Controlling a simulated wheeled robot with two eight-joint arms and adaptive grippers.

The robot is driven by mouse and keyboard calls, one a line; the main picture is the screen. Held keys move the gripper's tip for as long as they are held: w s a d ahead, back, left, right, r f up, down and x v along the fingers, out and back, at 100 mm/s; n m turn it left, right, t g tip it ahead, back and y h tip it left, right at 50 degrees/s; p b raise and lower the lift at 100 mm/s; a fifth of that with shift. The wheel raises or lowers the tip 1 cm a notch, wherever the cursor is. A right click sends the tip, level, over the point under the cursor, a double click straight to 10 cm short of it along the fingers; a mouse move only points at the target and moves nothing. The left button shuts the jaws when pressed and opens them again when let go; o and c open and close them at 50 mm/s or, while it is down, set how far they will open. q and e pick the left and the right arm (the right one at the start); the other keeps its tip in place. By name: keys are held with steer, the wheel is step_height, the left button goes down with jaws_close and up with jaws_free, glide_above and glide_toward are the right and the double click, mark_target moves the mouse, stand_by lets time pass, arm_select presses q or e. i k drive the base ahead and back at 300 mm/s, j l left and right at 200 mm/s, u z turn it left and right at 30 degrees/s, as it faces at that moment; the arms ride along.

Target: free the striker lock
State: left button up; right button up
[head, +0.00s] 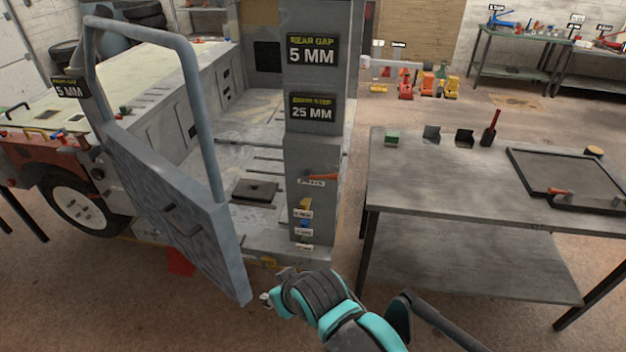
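A blue-grey vehicle door (172,205) with a tubular window frame stands open at the left. The grey pillar (312,150) stands to its right. An orange-red lever (323,177) sticks out from the pillar above a small label too small to read. Below it sit small labelled yellow (305,203) and blue (304,223) parts. I cannot tell which part is the striker lock. My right gripper (268,298) is low in front of the pillar's foot, close to the door's lower corner and apart from the lever. Its fingers are mostly hidden by my wrist. My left gripper is not in view.
Pillar signs read 5 MM (312,53) and 25 MM (312,109). Floor shows between pillar and bench.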

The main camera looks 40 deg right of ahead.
mark_target(307, 176)
steer(key=k+l+z, duration=0.1)
steer(key=l+z, duration=0.15)
steer(key=z, duration=0.25)
steer(key=k+l+z, duration=0.1)
steer(key=l+z, duration=0.2)
steer(key=z, duration=0.15)
steer(key=l+z, duration=0.35)
steer(key=z, duration=0.15)
